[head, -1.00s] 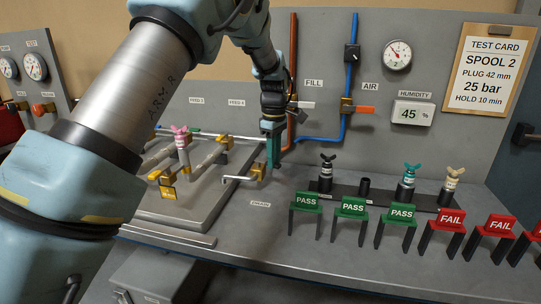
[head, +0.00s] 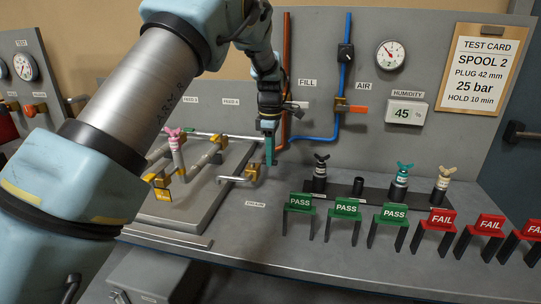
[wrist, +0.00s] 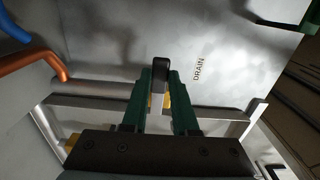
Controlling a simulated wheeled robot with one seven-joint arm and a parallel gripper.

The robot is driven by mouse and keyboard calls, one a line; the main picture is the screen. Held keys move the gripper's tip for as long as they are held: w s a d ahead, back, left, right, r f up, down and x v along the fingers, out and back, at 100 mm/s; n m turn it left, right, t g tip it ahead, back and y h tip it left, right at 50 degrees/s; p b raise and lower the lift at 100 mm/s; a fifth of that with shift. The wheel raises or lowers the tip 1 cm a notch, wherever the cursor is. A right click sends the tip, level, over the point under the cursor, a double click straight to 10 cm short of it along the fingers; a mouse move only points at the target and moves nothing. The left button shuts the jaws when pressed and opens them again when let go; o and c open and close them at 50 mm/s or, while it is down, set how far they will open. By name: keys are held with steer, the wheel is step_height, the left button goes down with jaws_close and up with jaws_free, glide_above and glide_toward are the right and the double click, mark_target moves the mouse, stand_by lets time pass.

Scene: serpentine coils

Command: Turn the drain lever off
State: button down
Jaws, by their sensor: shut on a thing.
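The brass drain valve (head: 253,172) sits on the bench at the end of a bent silver pipe, above the DRAIN label (head: 255,204). My gripper (head: 270,160) reaches down just beside the valve, with its green fingers pointing down. In the wrist view, my gripper (wrist: 161,78) is shut on the drain lever (wrist: 160,64), one finger on each side. The lever's dark tip shows between the fingertips, with some brass behind it. In the head view, the lever itself is mostly hidden by the fingers.
Orange (head: 285,90) and blue (head: 345,80) pipes run down the back panel behind my gripper. A pink-knobbed fitting (head: 175,145) stands left on a raised plate. Black, teal and tan winged plugs and several PASS and FAIL tags stand right. Bare bench lies in front of the DRAIN label.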

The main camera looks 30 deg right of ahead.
steer(key=c, duration=0.7)
jaws_free()
step_height(320, 180, up, 11)
steer(key=b, duration=0.2)
steer(key=shift+b, duration=0.4)
steer(key=shift+f, duration=0.1)
